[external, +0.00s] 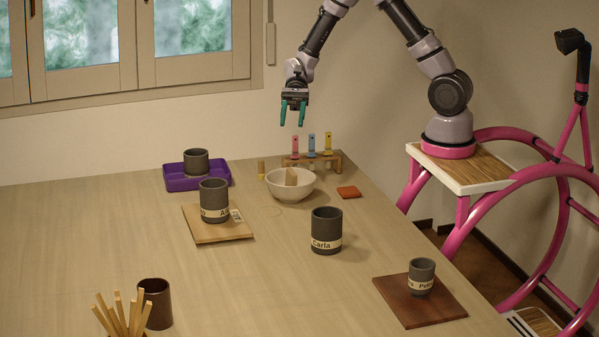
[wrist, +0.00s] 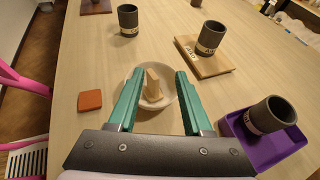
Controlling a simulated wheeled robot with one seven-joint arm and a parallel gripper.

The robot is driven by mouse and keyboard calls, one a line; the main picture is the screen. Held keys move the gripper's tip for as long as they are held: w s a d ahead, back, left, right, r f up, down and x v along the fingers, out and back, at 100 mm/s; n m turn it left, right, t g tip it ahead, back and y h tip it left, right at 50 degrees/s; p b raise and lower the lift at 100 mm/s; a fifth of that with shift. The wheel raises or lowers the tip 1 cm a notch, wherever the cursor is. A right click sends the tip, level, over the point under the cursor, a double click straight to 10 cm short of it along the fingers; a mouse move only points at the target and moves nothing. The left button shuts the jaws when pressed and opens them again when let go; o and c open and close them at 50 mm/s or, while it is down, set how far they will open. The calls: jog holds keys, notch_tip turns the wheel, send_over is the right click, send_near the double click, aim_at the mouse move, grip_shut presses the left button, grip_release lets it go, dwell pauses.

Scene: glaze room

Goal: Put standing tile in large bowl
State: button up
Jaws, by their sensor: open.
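A white bowl (external: 283,193) stands on the table, and it also shows between my fingers in the wrist view (wrist: 172,103). My gripper (external: 293,113) is open and empty, well above the bowl, fingers pointing down. In the wrist view, the fingers (wrist: 158,100) lie on both sides of the bowl and tile, touching neither. A flat reddish-orange tile (external: 348,192) lies right of the bowl in the external view.
A wooden rack (external: 312,160) with coloured tags stands behind the bowl. A purple tray (external: 185,183) holds a dark cup (external: 196,162). Other dark cups stand on a light board (external: 225,233), a reddish board (external: 420,312) and bare table (external: 326,231).

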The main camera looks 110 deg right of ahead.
jog(key=s+a+r+n+t+h, duration=0.1)
jog(key=s+a+r+n+h, duration=0.4)
jog(key=s+r+n, duration=0.4)
jog(key=s+a+r+n+t+h, duration=0.1)
jog(key=s+a+r+n+h, duration=0.4)
jog(key=s+r+n, duration=0.4)
jog(key=s+r, duration=0.2)
jog(key=s, duration=0.3)
jog(key=shift+s+r, duration=0.25)
jog(key=shift+s, duration=0.15)
